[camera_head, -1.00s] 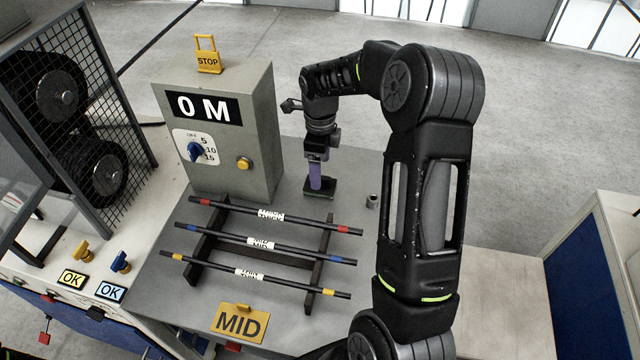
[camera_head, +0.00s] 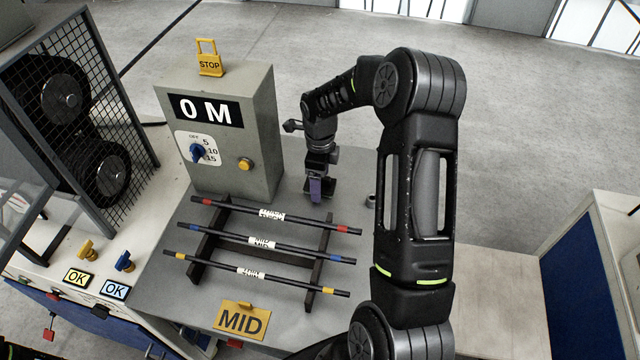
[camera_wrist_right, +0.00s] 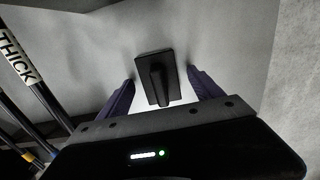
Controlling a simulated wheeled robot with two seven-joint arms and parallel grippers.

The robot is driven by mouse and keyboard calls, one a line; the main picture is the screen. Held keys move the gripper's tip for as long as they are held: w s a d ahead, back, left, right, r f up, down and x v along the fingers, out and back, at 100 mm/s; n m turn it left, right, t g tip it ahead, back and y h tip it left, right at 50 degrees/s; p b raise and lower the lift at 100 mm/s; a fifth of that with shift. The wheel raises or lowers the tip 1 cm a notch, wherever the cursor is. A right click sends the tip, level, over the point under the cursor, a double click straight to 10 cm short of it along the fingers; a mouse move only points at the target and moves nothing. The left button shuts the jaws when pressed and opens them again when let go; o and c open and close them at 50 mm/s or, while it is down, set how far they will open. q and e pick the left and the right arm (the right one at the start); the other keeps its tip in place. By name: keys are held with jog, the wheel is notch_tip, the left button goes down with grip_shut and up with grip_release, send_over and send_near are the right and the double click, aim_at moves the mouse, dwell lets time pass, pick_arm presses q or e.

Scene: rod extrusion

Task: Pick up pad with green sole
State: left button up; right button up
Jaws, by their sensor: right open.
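The pad (camera_wrist_right: 157,80) is a dark rectangular block with a raised handle, seen from above in the right wrist view. In the head view the pad (camera_head: 329,187) stands on the grey table, partly hidden behind my right gripper (camera_head: 316,198). Its sole faces down, so I cannot make out its colour. My right gripper is open and empty. In the right wrist view its two purple fingers (camera_wrist_right: 160,84) are spread, one on each side of the pad and apart from it. My left gripper is not in view.
A grey control box (camera_head: 225,135) marked 0 M stands left of the pad. A rack (camera_head: 315,265) with three banded rods (camera_head: 295,250) lies in front. A small grey cylinder (camera_head: 370,200) is by my arm. A yellow MID sign (camera_head: 241,319) is at the front edge.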

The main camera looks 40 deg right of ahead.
jog(key=c, duration=1.4)
jog(key=shift+r, duration=0.2)
jog(key=shift+c, duration=0.2)
jog(key=shift+r, duration=0.55)
notch_tip(320, 180, up, 17)
jog(key=b, duration=0.2)
jog(key=shift+f+b, duration=0.2)
jog(key=shift+b, duration=0.15)
